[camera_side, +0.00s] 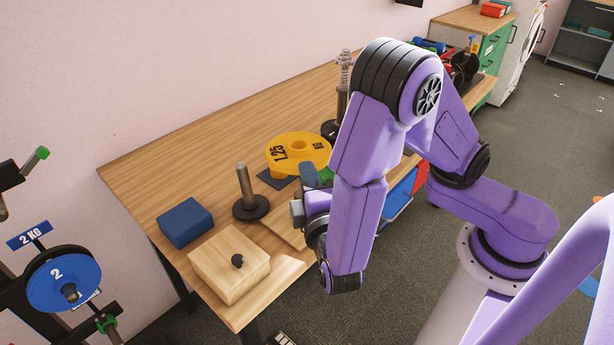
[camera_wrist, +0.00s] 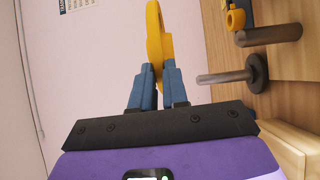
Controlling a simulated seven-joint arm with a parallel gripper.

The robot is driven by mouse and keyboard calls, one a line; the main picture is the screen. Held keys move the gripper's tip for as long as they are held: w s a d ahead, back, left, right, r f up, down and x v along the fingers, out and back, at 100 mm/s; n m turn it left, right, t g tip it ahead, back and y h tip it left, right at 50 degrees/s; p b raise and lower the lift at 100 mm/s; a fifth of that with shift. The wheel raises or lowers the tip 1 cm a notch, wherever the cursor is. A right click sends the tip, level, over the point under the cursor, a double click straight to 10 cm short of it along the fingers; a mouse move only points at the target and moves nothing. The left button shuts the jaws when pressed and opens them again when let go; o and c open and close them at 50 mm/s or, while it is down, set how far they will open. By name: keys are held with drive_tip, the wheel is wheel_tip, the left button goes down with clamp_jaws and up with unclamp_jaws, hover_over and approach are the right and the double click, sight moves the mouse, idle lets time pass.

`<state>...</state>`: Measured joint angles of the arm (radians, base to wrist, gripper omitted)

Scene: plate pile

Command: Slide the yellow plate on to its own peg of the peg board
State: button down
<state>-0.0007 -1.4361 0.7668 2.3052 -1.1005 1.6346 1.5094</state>
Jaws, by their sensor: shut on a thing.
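The yellow plate (camera_side: 300,152), marked 1.25 KG, lies roughly level in the side view, above and behind a dark flat pad. In the wrist view the plate (camera_wrist: 154,40) is edge-on. My gripper (camera_side: 312,178) is shut on its near edge; in the wrist view the blue fingers (camera_wrist: 157,88) stand on either side of it. A bare metal peg (camera_side: 245,184) stands upright on a round dark base, left of the plate and apart from it. This peg (camera_wrist: 228,76) also shows right of the fingers in the wrist view. The gripper partly hides the plate's near side.
A blue block (camera_side: 185,222) and a wooden box with a black knob (camera_side: 230,264) stand at the table's near left end. A spring-topped post (camera_side: 343,85) stands behind the plate. A rack with a blue 2 KG plate (camera_side: 62,281) is left of the table. The back left tabletop is clear.

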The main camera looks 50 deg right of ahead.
drive_tip(key=shift+r, duration=0.1)
wheel_tip(320, 180, down, 7)
idle(0.8)
idle(1.2)
drive_tip(key=shift+f, duration=1.55)
drive_tip(key=shift+f, duration=1.5)
drive_tip(key=shift+f, duration=0.7)
drive_tip(key=shift+f, duration=1.4)
idle(0.4)
